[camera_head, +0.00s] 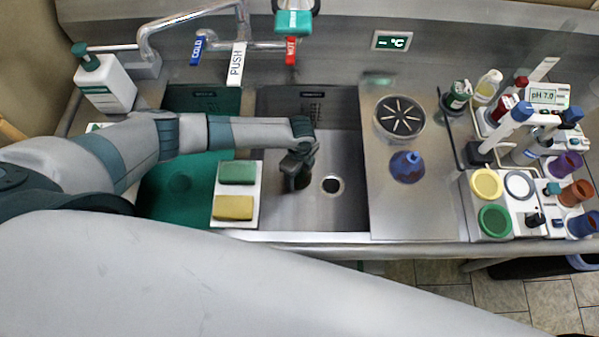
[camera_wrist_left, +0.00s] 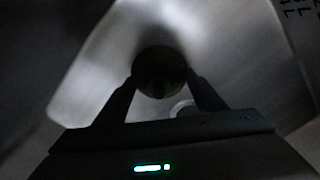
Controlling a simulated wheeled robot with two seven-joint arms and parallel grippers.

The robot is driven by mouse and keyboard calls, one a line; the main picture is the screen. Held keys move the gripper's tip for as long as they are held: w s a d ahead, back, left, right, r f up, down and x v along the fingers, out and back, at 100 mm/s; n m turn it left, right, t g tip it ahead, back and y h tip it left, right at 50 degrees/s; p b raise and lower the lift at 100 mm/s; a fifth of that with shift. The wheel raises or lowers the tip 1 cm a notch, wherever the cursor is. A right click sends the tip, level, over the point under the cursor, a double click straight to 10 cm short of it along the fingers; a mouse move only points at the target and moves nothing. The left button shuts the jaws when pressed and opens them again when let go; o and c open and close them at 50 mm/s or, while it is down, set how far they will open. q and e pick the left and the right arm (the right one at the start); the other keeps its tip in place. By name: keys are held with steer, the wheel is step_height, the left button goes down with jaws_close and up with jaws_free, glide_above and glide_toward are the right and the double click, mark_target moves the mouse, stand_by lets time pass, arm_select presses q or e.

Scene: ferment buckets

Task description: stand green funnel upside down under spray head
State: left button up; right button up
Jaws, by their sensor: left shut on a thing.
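My left gripper (camera_head: 296,178) reaches down into the right sink basin, left of the drain. In the left wrist view its two fingers (camera_wrist_left: 163,85) are shut on a dark round thing (camera_wrist_left: 160,68); the dimness hides its colour, and I cannot tell whether it is the green funnel. No green funnel shows clearly elsewhere. The green spray head (camera_head: 294,20) hangs above the back of the right basin, behind my gripper. A blue funnel (camera_head: 407,167) stands wide end down on the right drainboard. My right gripper is out of view.
A white tray (camera_head: 236,194) with green and yellow sponges lies left of my gripper. The drain (camera_head: 332,185) is close on its right. Blue (camera_head: 198,50) and red (camera_head: 291,52) tap handles stand behind. The drainboard front is clear.

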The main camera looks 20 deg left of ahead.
arm_select(q)
steer(key=shift+f, duration=0.3)
steer(key=o, duration=1.7)
steer(key=shift+r, duration=0.25)
steer(key=shift+r+p, duration=0.75)
steer(key=shift+r, duration=0.2)
steer(key=shift+r+p, duration=0.85)
steer(key=shift+p, duration=0.1)
steer(key=shift+r, duration=0.2)
steer(key=shift+r+p, duration=0.75)
steer(key=shift+p, duration=0.2)
